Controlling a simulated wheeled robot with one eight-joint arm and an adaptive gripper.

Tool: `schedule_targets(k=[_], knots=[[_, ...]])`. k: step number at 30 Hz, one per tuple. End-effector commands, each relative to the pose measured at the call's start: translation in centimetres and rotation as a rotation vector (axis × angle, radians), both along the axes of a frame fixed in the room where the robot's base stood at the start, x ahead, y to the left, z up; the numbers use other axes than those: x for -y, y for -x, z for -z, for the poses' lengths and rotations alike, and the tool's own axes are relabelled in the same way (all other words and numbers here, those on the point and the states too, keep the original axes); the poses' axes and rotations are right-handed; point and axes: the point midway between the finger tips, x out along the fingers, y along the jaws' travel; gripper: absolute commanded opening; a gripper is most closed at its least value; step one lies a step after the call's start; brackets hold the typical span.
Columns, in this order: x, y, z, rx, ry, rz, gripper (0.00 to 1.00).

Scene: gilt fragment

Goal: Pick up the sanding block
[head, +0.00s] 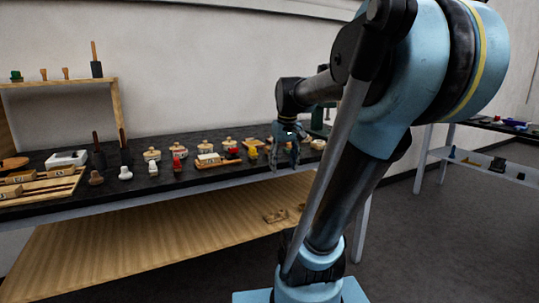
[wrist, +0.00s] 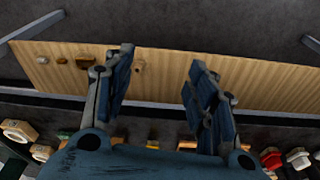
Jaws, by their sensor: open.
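I cannot tell for sure which thing is the sanding block. Small brown wooden pieces (head: 275,215) lie on the lower wooden shelf in the head view. Small brown pieces (wrist: 83,62) also show on that shelf, left of my fingers, in the wrist view. Various wooden blocks and stamp-like pieces (head: 207,159) stand on the dark tabletop. My gripper (head: 287,163) hangs at the front edge of the table, fingers down, near the right end of the row.
The dark bench top (head: 140,190) is crowded with small items along its length. The pale wooden lower shelf (head: 150,240) is mostly bare. A raised wooden shelf (head: 60,83) stands at the left. Another table (head: 480,160) is at the right, with open floor before it.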

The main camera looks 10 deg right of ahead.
Motion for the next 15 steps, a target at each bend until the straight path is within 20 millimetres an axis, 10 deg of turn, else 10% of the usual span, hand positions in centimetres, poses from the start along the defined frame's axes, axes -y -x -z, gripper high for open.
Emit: schedule_targets(k=[15], knots=[[0.8, -17.6, -10.4, -0.016, -0.001, -0.126, 0.52]])
